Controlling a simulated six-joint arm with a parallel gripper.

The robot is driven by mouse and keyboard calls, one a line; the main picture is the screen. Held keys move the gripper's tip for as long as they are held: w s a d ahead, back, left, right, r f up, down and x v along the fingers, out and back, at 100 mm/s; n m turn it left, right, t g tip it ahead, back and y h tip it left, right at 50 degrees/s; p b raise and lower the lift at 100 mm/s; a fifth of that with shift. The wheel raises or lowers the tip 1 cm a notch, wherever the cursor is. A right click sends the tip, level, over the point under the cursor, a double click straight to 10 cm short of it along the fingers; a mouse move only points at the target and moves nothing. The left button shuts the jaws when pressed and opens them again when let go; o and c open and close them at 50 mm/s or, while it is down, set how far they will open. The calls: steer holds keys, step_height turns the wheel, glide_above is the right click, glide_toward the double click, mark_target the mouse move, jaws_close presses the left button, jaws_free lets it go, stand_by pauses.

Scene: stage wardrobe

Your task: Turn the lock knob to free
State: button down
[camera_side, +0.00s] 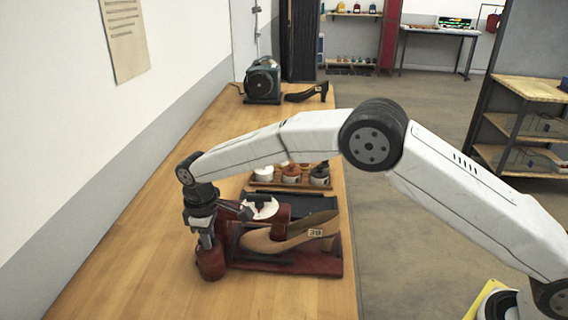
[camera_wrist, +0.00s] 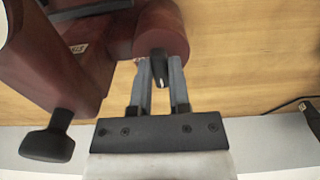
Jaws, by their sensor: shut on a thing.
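A dark red device (camera_side: 300,264) sits on the wooden bench and holds a tan heeled shoe (camera_side: 272,243) with a number tag. At its left end is a red cylindrical housing (camera_side: 210,263); it also shows in the wrist view (camera_wrist: 150,28). A small black lock knob (camera_wrist: 159,66) with a white mark sits on this housing. My gripper (camera_side: 206,240) points down at the housing. In the wrist view my gripper (camera_wrist: 160,72) is shut on the knob, one finger on each side. The knob's far part is hidden, and I cannot read its lock setting.
A second black knob (camera_wrist: 48,140) sticks out from the device beside my gripper. A wooden rack with jars (camera_side: 290,178) stands behind the device. A blue-green machine (camera_side: 263,82) and a black shoe (camera_side: 307,93) are at the bench's far end. The bench's near left is clear.

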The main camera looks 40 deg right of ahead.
steer(key=shift+w+r, duration=0.1)
steer(key=c, duration=0.6)
jaws_free()
steer(key=shift+r, duration=3.85)
